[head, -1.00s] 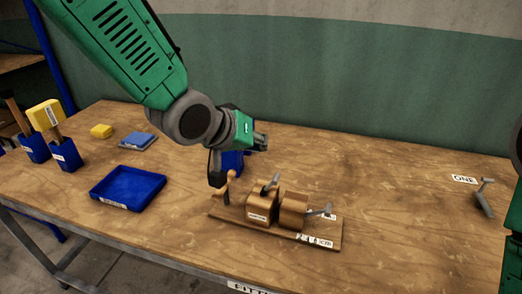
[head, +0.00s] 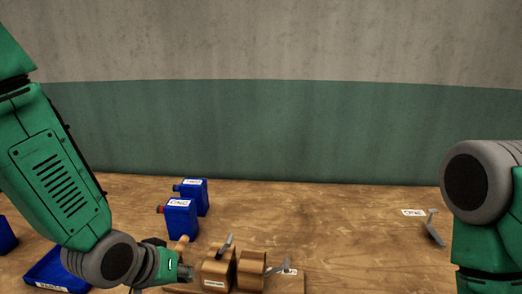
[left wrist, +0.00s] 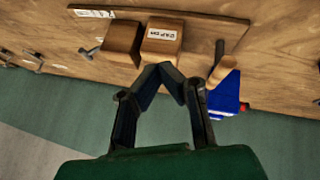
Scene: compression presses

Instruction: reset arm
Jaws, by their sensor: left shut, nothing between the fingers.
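My left gripper (left wrist: 168,72) is shut with nothing between its fingers. In the left wrist view its fingertips meet just in front of a wooden press block (left wrist: 162,42) with a white label. In the head view the left arm comes down from the left, and its wrist hangs beside the wooden press (head: 218,268). The press has two blocks with grey lever handles on a wooden base (left wrist: 215,27). My right arm shows at the right edge of the head view, but its gripper is out of sight.
Two blue canisters (head: 180,218) with labels stand behind the press. A blue tray (head: 48,268) lies at the lower left, partly behind my left arm. A grey lever tool (head: 434,228) lies near a label card (head: 413,212) at the right. The table between is clear.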

